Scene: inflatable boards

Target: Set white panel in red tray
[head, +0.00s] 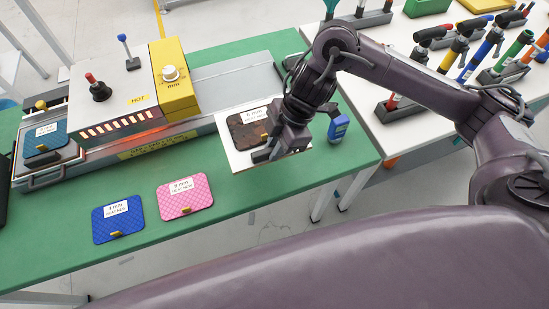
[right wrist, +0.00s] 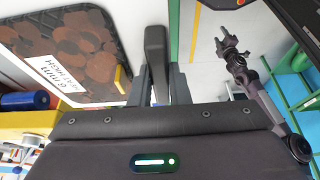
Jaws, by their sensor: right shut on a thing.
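A white square panel (head: 237,162) lies at the right part of the green table, with a brown-spotted dark pad (head: 247,127) on top. The pad also shows in the right wrist view (right wrist: 75,45), with a white label, on the white panel (right wrist: 133,18). My right gripper (head: 266,154) is at the panel's front right and hides part of it. Its fingers (right wrist: 158,85) are shut on a dark rounded bar, which appears to be the panel's handle. I cannot tell whether the panel is lifted. I see no red tray.
A blue pad (head: 118,217) and a pink pad (head: 186,198) lie at the table's front. A grey and yellow machine (head: 125,85) marked HOT stands behind them. A blue bottle (head: 338,128) is right of the panel. A white table (head: 375,60) with several tools stands right.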

